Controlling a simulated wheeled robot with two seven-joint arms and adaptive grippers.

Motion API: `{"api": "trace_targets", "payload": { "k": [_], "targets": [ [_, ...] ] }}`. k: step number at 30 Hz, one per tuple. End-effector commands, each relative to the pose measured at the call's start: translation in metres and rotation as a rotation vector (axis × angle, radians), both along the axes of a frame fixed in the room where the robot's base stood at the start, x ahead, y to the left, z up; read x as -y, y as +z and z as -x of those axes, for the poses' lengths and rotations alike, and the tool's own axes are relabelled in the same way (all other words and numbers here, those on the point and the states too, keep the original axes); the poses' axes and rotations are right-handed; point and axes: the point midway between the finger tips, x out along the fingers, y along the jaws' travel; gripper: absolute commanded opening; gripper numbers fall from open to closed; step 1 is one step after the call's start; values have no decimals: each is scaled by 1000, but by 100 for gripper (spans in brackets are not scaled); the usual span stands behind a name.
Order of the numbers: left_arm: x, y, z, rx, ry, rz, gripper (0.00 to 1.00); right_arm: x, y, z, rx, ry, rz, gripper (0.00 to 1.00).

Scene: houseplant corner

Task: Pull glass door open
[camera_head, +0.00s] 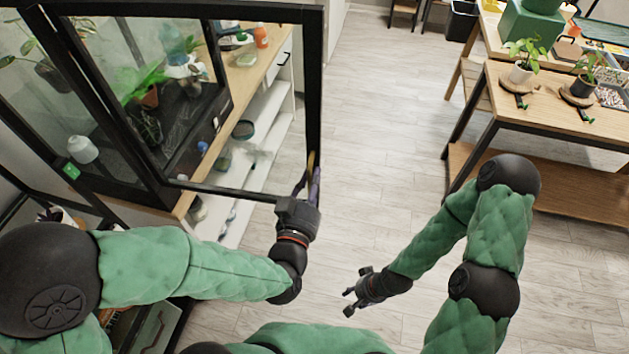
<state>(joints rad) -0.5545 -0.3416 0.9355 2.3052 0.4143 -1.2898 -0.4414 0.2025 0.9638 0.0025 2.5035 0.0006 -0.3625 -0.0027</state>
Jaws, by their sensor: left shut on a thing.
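The glass door (313,80) is a black-framed pane that stands swung out from the black-framed glass cabinet (75,105) at the left. A shelf unit shows through its glass. My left gripper (308,187) is at the lower right corner of the door, shut on a handle (311,161) at the door's edge. The fingers and the handle overlap, so the exact grip is partly hidden. My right gripper (352,300) is open and empty, low over the floor and apart from the door.
Plants and a bottle stand inside the cabinet. A wooden table (560,105) with small potted plants (524,62) on wooden discs stands at the right. A black bin (462,20) is at the back. The pale floor (385,130) between door and table is clear.

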Motion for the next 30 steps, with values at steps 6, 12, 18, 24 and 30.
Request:
{"api": "trace_targets", "payload": {
  "k": [6,12,18,24,30],
  "targets": [
    [-2,2,-1,4,10,2,0,0,0,0,1,0,0,40],
    [-2,2,-1,4,11,3,0,0,0,0,1,0,0,40],
    [-2,2,-1,4,11,3,38,0,0,0,1,0,0,40],
    [-2,1,-1,2,10,1,43,0,0,0,0,0,0,40],
    [-2,1,2,2,9,1,43,0,0,0,0,0,0,40]
  ]
}}
